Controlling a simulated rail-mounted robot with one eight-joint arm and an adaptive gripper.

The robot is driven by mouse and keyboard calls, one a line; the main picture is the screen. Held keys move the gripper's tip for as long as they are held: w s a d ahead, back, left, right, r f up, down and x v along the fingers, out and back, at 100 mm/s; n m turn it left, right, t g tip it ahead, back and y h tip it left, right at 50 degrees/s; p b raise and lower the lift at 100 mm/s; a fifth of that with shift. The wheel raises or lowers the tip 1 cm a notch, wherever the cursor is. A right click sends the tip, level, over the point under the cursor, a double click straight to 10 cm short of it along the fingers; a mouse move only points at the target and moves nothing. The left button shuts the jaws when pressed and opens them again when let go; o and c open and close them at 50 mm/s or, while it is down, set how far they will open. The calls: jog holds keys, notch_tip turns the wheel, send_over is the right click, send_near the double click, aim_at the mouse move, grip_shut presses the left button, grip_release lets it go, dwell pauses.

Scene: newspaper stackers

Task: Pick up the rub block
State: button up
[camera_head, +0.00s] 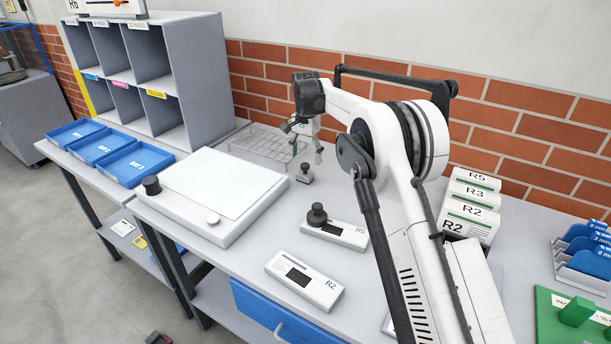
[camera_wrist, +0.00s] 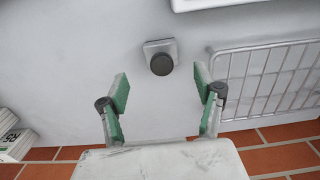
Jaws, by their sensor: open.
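A small grey block with a dark round knob, which looks like the rub block (camera_head: 305,176), stands on the grey worktop just right of the white board. My gripper (camera_head: 307,153) is above it in the head view, open and empty. In the wrist view the block (camera_wrist: 160,58) lies beyond the fingertips, roughly centred between them from left to right. The two green-padded fingers (camera_wrist: 161,84) are spread apart and do not touch it.
The white board (camera_head: 222,190) is close on the left. A wire rack (camera_head: 258,143) stands behind, near the brick wall (camera_head: 262,75). A white R2 box (camera_head: 304,280) lies in front. Stacked labelled boxes (camera_head: 471,205) stand at the right. Bare worktop surrounds the block.

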aim_at(305, 173)
jog(key=shift+a+f+p, duration=0.15)
jog(key=shift+f+p, duration=0.15)
jog(key=shift+f, duration=3.6)
grip_shut()
